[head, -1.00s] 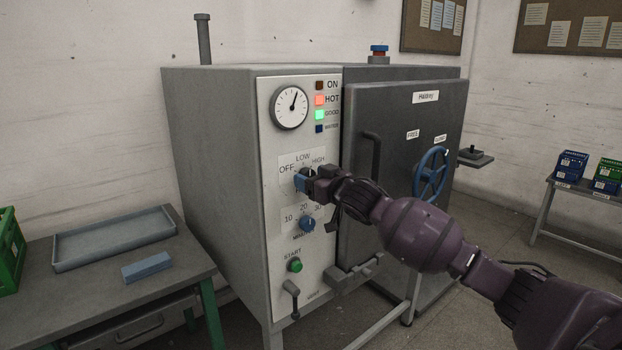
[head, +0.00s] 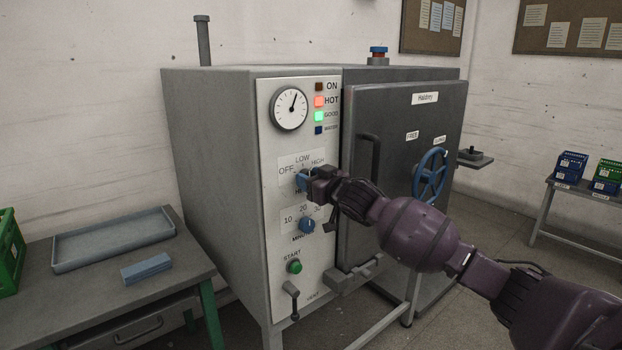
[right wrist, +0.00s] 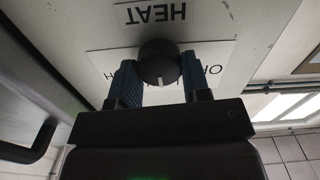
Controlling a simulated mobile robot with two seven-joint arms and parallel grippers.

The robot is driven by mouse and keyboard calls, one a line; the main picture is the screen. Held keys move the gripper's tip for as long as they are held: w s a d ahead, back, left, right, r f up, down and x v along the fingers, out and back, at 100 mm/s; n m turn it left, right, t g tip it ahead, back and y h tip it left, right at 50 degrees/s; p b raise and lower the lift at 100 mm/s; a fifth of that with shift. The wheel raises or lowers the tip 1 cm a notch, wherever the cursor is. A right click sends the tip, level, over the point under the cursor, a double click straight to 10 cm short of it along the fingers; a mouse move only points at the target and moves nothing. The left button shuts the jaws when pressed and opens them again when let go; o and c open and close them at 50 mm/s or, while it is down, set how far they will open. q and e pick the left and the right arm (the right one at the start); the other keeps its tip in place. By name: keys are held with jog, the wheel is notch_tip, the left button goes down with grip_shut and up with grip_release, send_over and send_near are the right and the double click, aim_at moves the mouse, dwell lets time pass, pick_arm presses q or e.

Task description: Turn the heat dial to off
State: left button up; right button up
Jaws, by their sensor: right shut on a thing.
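The heat dial (right wrist: 158,60) is a round black knob with a white pointer mark, under the upside-down HEAT label (right wrist: 157,13) in the right wrist view. Its mark points down in that view, roughly to the middle of the scale, where LOW stands in the head view. My right gripper (head: 303,181) is shut on the dial, with one blue finger on each side of it in the wrist view. In the head view the gripper hides the dial and part of the HEAT label. OFF is at the scale's left in the head view. My left gripper is not in view.
The door handle (head: 371,158) stands out close to my right arm. A table with a tray (head: 115,238) is at left.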

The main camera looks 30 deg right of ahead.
pick_arm(q)
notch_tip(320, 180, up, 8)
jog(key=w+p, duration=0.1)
jog(key=p, duration=0.5)
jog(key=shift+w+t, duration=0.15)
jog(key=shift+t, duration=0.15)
pick_arm(e)
jog(key=shift+a+f+n, duration=0.1)
jog(key=shift+n, duration=2.8)
jog(key=shift+a+f+n, duration=0.1)
jog(key=shift+n, duration=2.8)
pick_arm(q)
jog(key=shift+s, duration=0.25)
pick_arm(e)
jog(key=o, duration=0.9)
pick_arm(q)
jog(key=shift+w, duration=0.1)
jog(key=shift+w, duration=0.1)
pick_arm(e)
jog(key=shift+s, duration=0.1)
